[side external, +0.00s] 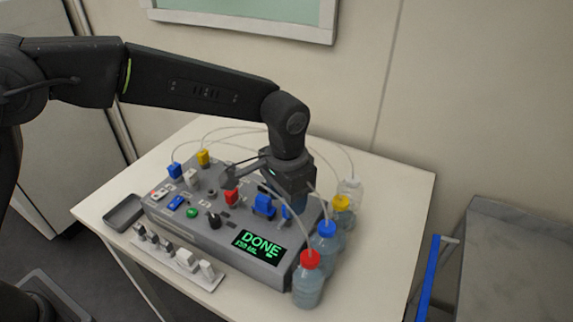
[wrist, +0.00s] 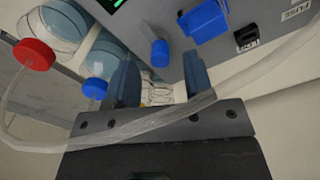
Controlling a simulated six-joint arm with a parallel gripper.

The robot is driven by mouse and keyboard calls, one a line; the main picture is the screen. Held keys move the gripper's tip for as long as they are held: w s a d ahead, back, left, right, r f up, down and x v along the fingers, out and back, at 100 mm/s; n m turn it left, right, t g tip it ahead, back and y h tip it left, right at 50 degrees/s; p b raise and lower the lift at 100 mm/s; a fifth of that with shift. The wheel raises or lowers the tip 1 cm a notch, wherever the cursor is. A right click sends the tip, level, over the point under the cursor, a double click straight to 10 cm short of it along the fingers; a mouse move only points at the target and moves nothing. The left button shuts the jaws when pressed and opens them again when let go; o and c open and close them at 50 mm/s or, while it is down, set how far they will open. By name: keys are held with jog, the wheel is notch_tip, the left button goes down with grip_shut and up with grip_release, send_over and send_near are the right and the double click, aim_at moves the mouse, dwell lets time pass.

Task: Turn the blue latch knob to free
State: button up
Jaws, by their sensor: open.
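The blue latch knob (wrist: 160,52) shows in the wrist view as a small blue handle on a short stem, standing out from the grey device face. My gripper (wrist: 161,68) is open, with one finger on each side of the knob in this view. I cannot tell whether either finger touches it. In the side external view my gripper (side external: 288,196) hangs over the right end of the grey device (side external: 210,236). The knob is hard to make out there, close to the gripper.
A larger blue plug (wrist: 205,20) is beside the knob. Bottles with red (side external: 310,260), blue (side external: 327,229) and yellow caps stand along the device's right end. A clear tube (wrist: 215,92) crosses in front of my gripper in the wrist view. The display (side external: 261,246) reads DONE.

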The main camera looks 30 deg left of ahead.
aim_at(283, 206)
notch_tip(283, 206, up, 12)
jog(key=shift+f, duration=0.15)
dwell(0.4)
jog(key=s+a+r+n+t, duration=0.1)
jog(key=s+a+r, duration=0.25)
jog(key=a, duration=0.35)
jog(key=s+a+r+n+t, duration=0.1)
jog(key=s+a+r, duration=0.25)
jog(key=a, duration=0.25)
jog(key=s+a+f+n+t, duration=0.1)
jog(key=s+a+f, duration=0.2)
jog(key=s+a, duration=0.2)
jog(key=s+a+f+n+t, duration=0.2)
jog(key=s+a, duration=0.3)
jog(key=s, duration=0.4)
jog(key=shift+s+a+f+t, duration=0.3)
jog(key=shift+f, duration=0.6)
